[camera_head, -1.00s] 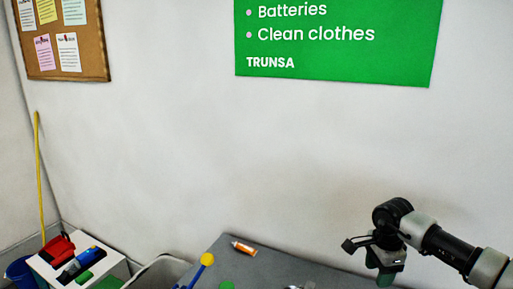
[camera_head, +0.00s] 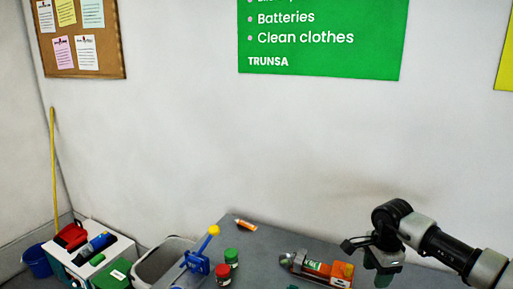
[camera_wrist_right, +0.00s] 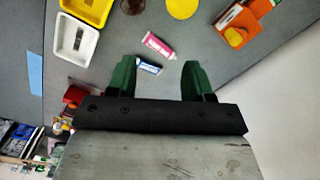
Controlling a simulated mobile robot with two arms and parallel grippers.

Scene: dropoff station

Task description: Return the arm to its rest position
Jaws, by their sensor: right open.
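My right gripper (camera_head: 376,262) hangs at the right of the head view, its arm coming in from the right edge. It is above the grey table (camera_head: 262,262), near an orange item and a grey bottle. In the right wrist view its two green fingers (camera_wrist_right: 160,78) are apart with nothing held between them. A pink tube (camera_wrist_right: 158,46) and a small blue and white item (camera_wrist_right: 149,65) show beyond the fingers, on the grey surface. My left gripper is not in view.
An orange tube (camera_head: 245,225), a green-lidded jar (camera_head: 231,257) and a red-lidded jar (camera_head: 223,274) are on the table. A grey bin (camera_head: 142,268) and a white box (camera_head: 122,243) stand left. The wrist view shows a yellow tray (camera_wrist_right: 84,8) and white tray (camera_wrist_right: 62,38).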

